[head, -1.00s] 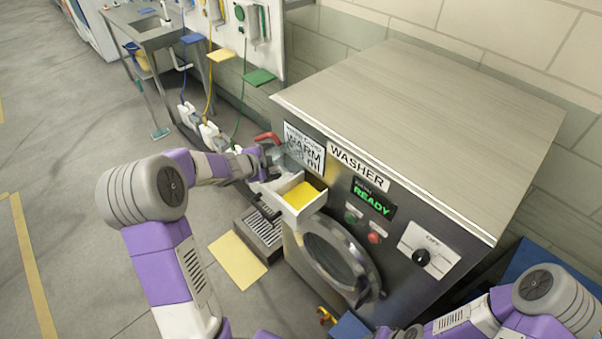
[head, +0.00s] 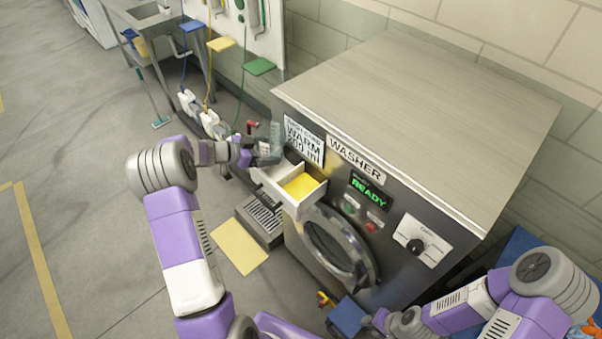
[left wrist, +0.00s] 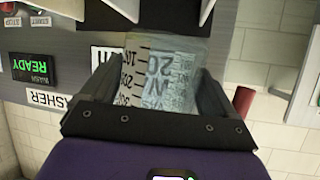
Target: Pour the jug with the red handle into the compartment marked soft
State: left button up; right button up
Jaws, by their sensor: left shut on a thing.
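My left gripper (head: 250,156) is shut on the clear measuring jug (head: 274,140). In the left wrist view the jug (left wrist: 160,75) sits between both fingers, with scale marks on its wall. Its red handle (head: 252,126) sticks out on the left side of the jug in the head view. The jug is beside and slightly above the left end of the open white drawer (head: 312,198). Its tilt and contents are unclear. Yellow fills the drawer's nearer compartment; compartment marks are unreadable. My right gripper (head: 374,322) is low at the bottom, its jaws unclear.
The washer (head: 400,130) carries a READY display (head: 368,189) and a sign reading WARM (head: 303,141). Its round door (head: 340,245) is below the drawer. White bottles (head: 208,120) stand behind my left arm.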

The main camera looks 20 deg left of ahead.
pick_arm(q)
jog(key=shift+a+f+n+h, duration=0.15)
jog(key=shift+f+n+h, duration=0.25)
jog(key=shift+r, duration=0.1)
jog(key=shift+r, duration=1.45)
